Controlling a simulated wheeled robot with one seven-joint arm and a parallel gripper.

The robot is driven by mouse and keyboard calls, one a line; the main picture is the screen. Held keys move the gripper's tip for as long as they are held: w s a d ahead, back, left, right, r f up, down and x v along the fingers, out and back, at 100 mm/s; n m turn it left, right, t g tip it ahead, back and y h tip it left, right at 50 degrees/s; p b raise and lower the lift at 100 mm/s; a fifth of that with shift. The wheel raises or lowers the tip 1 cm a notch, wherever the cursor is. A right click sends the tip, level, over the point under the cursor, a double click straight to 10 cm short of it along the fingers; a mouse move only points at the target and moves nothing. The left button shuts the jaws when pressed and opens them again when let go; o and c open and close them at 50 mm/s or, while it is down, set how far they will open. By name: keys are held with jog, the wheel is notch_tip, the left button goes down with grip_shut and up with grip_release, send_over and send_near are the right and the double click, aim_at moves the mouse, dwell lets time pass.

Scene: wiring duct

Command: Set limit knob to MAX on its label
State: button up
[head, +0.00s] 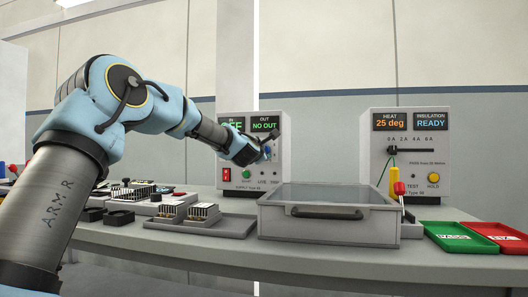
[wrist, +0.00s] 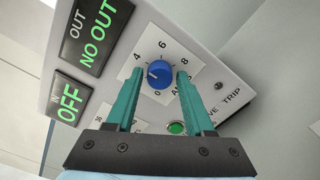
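A blue round knob (wrist: 158,74) sits on a white dial label on the face of a grey power unit (head: 237,185). The readable numbers on the label are 0, 4, 6 and 8; I cannot read the word MAX. The knob's light pointer mark appears to aim to the left in the wrist view. My gripper (wrist: 160,80) is open, with one teal finger on each side of the knob in that view. I cannot tell whether the fingers touch it. In the head view my gripper (head: 271,147) is in front of the unit's right side.
The unit's displays read OFF and NO OUT, and a green button (wrist: 177,128) is below the dial. A grey drawer-like bin (head: 326,216) stands in front. A second unit (head: 405,180) with a slider, screwdrivers (head: 396,187), and green and red trays (head: 458,237) are at right.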

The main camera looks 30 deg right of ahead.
jog(key=shift+o, duration=1.2)
jog(key=b+v, duration=0.2)
jog(key=v, duration=0.9)
jog(key=shift+w, duration=0.1)
